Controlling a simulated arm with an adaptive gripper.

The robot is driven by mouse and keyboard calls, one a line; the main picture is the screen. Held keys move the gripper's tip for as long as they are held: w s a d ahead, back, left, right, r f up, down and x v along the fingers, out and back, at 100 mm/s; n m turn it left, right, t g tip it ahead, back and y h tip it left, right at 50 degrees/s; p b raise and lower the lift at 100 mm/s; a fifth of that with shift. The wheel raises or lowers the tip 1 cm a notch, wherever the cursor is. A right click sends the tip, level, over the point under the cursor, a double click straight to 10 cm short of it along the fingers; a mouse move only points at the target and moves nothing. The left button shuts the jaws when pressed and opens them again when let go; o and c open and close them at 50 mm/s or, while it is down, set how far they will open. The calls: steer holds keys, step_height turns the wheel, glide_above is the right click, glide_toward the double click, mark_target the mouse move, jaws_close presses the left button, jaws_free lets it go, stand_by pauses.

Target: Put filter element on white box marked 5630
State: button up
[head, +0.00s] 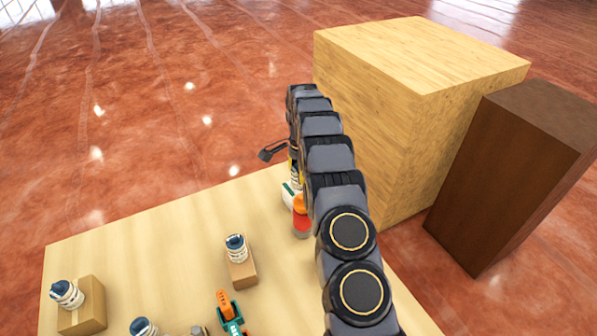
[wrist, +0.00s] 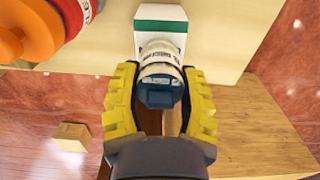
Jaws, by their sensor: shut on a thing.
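The filter element (wrist: 160,72) is a white ribbed cylinder with dark lettering and a dark blue cap. In the wrist view my gripper (wrist: 160,80) has its yellow fingers closed on either side of it. The white box (wrist: 160,40), with a green band, is right behind the filter element in that view. I cannot tell whether the two touch, and no number is readable on the box. In the head view my arm hides most of my gripper; a bit of yellow shows beside the arm, and part of the white box (head: 288,194) shows just below.
A red and orange bottle (head: 301,217) stands close by the white box. Similar blue-capped filters (head: 236,247) sit on brown boxes (head: 242,272) on the pale table (head: 180,235). A green and orange tool (head: 228,312) lies near the front. Large wooden blocks (head: 400,110) stand behind.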

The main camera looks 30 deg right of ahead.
steer(key=shift+f, duration=0.1)
steer(key=o, duration=1)
steer(key=shift+o, duration=0.2)
